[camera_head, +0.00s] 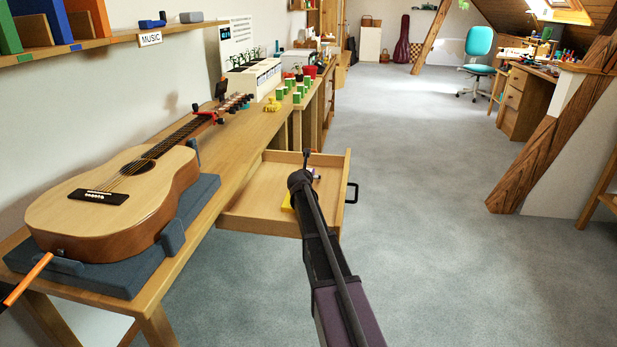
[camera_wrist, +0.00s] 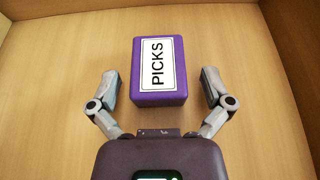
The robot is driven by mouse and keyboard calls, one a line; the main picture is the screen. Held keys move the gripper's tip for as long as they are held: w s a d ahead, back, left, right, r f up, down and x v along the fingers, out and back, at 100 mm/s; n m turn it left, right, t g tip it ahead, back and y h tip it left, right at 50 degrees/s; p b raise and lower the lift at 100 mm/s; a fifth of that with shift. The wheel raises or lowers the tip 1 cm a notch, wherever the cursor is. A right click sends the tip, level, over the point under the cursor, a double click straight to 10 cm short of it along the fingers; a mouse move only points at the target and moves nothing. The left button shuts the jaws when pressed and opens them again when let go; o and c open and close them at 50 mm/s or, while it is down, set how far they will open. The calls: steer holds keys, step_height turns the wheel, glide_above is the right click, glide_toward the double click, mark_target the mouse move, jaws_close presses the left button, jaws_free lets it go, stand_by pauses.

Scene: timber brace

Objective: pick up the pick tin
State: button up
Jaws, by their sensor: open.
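The pick tin (camera_wrist: 160,88) is a purple box with a white label reading PICKS. In the wrist view it lies on the wooden drawer floor (camera_wrist: 60,60), label facing the camera. My gripper (camera_wrist: 162,90) is open, with one finger to the left of the tin and one to the right, and a gap shows on both sides. In the head view my arm reaches over the pulled-out drawer (camera_head: 250,208) and hides most of what lies in it. Only a small purple bit of the tin (camera_head: 316,174) shows beside the arm there.
A guitar (camera_head: 110,200) lies on a dark padded cradle (camera_head: 150,262) on the bench left of the drawer. The drawer has a black handle (camera_head: 352,193) on its right side. A yellow thing (camera_head: 287,203) lies partly hidden in the drawer. The grey floor (camera_head: 430,200) to the right is clear.

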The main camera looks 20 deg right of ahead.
stand_by(0.3)
steer(key=shift+a, duration=0.1)
steer(key=c, duration=1.2)
steer(key=shift+r, duration=0.15)
step_height(320, 180, up, 10)
steer(key=p, duration=1)
